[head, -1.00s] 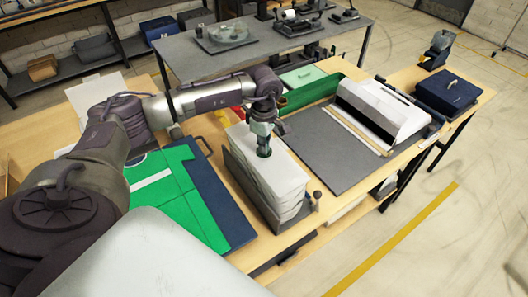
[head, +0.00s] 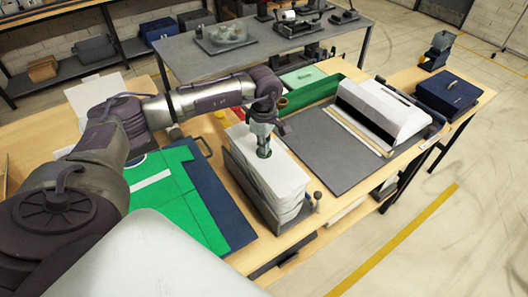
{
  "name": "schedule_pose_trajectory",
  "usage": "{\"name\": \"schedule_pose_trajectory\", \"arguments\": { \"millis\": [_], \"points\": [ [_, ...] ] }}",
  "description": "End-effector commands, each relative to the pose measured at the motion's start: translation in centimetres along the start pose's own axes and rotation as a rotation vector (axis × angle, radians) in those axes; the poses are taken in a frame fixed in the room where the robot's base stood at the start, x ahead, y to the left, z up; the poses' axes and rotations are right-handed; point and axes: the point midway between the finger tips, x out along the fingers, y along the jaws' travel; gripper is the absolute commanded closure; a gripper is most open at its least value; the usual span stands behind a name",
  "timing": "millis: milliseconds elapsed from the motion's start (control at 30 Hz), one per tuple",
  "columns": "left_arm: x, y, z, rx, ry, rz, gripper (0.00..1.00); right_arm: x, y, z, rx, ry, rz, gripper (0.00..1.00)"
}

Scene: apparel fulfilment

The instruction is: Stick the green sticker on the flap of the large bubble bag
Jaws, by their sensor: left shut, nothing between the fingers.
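My left gripper (head: 264,151) is shut and empty. It points down at the top of a stack of white bags (head: 279,172); I cannot tell whether its fingertips touch the top bag. The stack stands in a dark grey holder (head: 249,193). I cannot tell from here whether these are the large bubble bags, and no flap can be made out. I cannot pick out a green sticker. My right gripper is not in view.
A green shirt (head: 177,192) lies on a dark blue board (head: 217,200) left of the stack. A grey mat (head: 335,150) is clear to the right. A white-covered machine (head: 384,108) stands farther right.

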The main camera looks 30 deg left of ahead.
Motion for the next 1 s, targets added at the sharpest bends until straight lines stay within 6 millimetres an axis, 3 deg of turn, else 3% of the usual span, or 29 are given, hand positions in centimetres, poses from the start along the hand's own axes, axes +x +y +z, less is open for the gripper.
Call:
{"name": "schedule_pose_trajectory", "arguments": {
  "millis": [1000],
  "points": [
    [0.18,-0.02,0.0,0.0,0.0,0.0,1.0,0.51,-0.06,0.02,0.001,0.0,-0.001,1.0]
  ]
}}
